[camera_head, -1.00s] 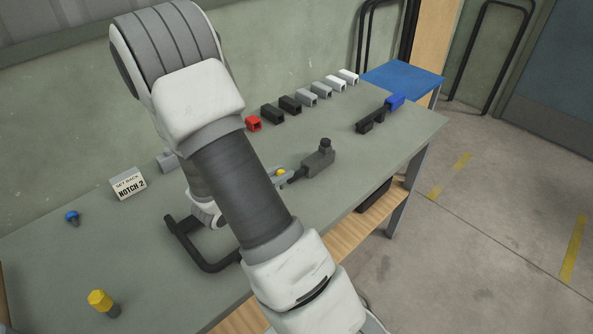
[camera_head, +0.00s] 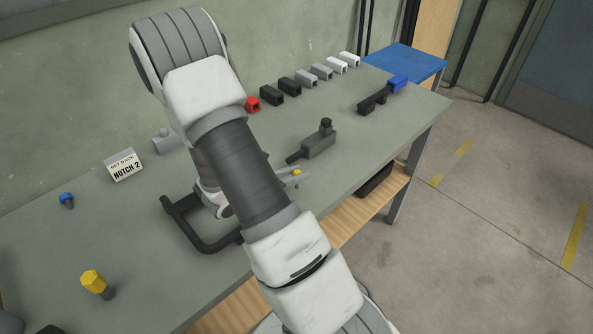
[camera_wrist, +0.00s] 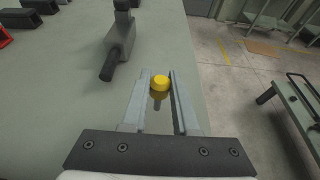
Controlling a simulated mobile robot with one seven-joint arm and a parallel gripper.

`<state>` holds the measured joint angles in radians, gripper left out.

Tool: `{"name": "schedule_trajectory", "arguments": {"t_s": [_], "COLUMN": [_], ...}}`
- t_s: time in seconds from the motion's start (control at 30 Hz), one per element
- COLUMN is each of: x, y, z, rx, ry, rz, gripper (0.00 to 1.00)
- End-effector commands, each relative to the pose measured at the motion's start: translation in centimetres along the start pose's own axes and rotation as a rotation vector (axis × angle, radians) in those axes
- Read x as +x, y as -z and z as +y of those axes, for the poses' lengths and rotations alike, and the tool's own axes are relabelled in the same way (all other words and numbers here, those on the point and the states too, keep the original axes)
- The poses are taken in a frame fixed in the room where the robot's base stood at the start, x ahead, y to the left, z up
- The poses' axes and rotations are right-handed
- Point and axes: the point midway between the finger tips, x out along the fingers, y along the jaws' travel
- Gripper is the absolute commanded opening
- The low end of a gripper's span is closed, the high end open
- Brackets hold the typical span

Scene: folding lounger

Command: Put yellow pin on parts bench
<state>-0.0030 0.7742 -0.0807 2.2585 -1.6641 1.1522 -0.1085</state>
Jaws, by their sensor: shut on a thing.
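The yellow pin (camera_wrist: 160,83) has a round yellow head and a darker shank pointing down. My gripper (camera_wrist: 160,77) is shut on it, with a finger on each side. In the head view the pin's head (camera_head: 297,172) shows at my gripper (camera_head: 299,175), just past my arm, near the front edge of the grey-green bench (camera_head: 150,235). In the wrist view the pin is over or close to that bench's edge; its exact height is hard to tell. Which surface is the parts bench is not marked; another green bench (camera_wrist: 296,105) shows at the right in the wrist view.
A grey block with a dark handle (camera_head: 319,142) lies beside my gripper. A larger yellow-headed piece (camera_head: 93,281), a blue-headed pin (camera_head: 66,200) and a "NOTCH 2" sign (camera_head: 124,165) stand at left. Several small blocks line the back; a blue-topped table (camera_head: 405,62) stands behind.

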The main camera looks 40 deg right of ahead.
Motion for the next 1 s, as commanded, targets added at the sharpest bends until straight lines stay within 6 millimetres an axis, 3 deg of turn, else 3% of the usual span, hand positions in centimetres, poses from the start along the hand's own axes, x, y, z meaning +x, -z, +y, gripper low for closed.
{"name": "schedule_trajectory", "arguments": {"t_s": [0.1, 1.0], "x": [0.3, 0.6], "y": [0.8, 1.8], "z": [0.0, 0.0], "rx": [0.000, 0.001], "ry": [0.000, 0.000], "rz": [0.000, 0.000], "gripper": [0.00, 0.00]}}
